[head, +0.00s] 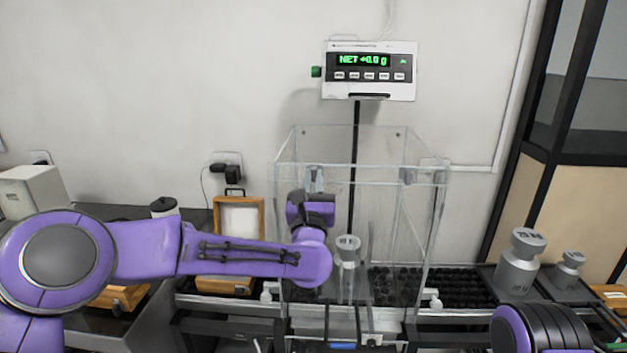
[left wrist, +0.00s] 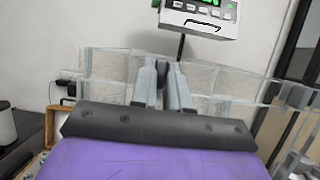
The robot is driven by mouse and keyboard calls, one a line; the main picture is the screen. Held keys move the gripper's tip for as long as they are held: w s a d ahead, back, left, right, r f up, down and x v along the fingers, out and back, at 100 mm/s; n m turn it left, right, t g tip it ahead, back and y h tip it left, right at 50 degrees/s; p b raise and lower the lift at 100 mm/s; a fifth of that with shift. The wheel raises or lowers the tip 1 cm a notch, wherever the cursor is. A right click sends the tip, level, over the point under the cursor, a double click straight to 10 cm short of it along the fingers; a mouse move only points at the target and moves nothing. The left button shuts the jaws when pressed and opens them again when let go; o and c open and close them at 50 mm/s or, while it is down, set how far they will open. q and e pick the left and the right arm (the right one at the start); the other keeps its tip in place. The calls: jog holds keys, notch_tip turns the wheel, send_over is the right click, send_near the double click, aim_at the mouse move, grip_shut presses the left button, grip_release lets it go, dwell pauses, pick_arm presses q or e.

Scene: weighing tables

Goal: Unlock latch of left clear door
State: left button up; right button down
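A clear draft-shield box (head: 437,240) stands around the scale, with clear doors at its front. A small grey latch (head: 408,176) shows at the upper right of the box. It also shows at the right in the left wrist view (left wrist: 296,95). My left gripper (head: 314,180) is at the upper left front of the box, fingers pointing toward it. In the left wrist view, its fingers (left wrist: 163,78) stand slightly apart, with a small grey part between the tips. This part looks like the left latch, mostly hidden by the fingers. Contact cannot be told. My right gripper is out of view.
A scale display (head: 375,68) reads NET +0.0 g above the box. A metal weight (head: 347,252) is seen through the clear panels. Two more weights (head: 521,263) (head: 569,270) stand at the right. A wooden-framed box (head: 240,216) is to the left.

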pick_arm(q)
grip_shut()
